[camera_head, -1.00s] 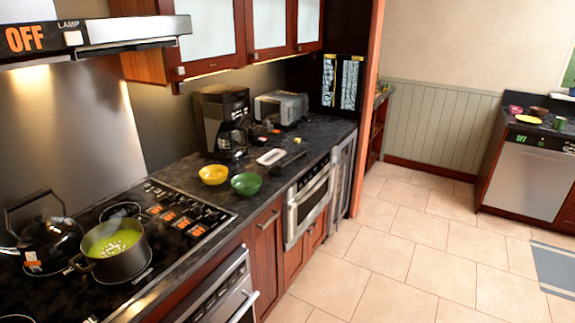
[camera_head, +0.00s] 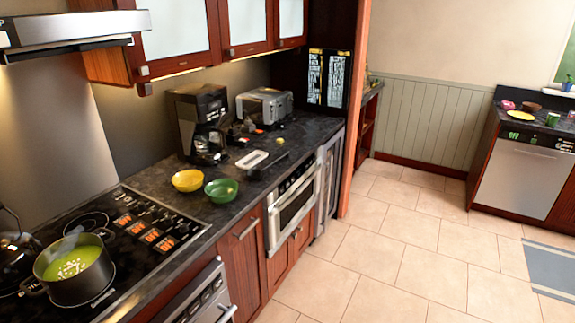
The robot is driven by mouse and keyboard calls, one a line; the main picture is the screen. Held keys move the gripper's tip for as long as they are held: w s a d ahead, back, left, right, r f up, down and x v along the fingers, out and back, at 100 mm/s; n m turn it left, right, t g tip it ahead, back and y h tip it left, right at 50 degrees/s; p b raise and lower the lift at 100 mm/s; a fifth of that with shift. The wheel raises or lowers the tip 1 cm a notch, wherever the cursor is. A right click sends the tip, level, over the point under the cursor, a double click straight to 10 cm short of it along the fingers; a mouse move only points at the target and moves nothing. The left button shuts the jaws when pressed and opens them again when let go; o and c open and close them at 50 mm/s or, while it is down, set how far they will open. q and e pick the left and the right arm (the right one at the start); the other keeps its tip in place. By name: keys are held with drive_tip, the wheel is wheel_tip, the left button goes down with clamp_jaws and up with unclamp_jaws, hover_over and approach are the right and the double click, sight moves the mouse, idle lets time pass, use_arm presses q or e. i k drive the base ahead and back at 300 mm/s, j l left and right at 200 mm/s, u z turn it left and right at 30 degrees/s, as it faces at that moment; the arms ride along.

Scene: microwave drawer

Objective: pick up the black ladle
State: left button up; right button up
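A dark, long-handled utensil (camera_head: 267,166), which looks like the black ladle, lies on the dark countertop (camera_head: 150,182) near its front edge. It is just right of a small white tray. It is small and dark against the dark counter, so its exact shape is hard to make out. Neither of my grippers is in view.
A yellow bowl (camera_head: 187,180) and a green bowl (camera_head: 221,190) sit left of the tray (camera_head: 252,159). A pot (camera_head: 78,283) is on the stove.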

sight(253, 175)
drive_tip(key=i+l+z, duration=0.4)
drive_tip(key=i, duration=0.25)
drive_tip(key=i+z, duration=0.4)
drive_tip(key=i, duration=0.25)
drive_tip(key=i+u, duration=0.25)
drive_tip(key=i, duration=0.2)
drive_tip(key=i+l+u, duration=0.3)
drive_tip(key=i, duration=0.15)
drive_tip(key=i+l+u, duration=0.25)
drive_tip(key=i, duration=0.2)
drive_tip(key=j, duration=0.1)
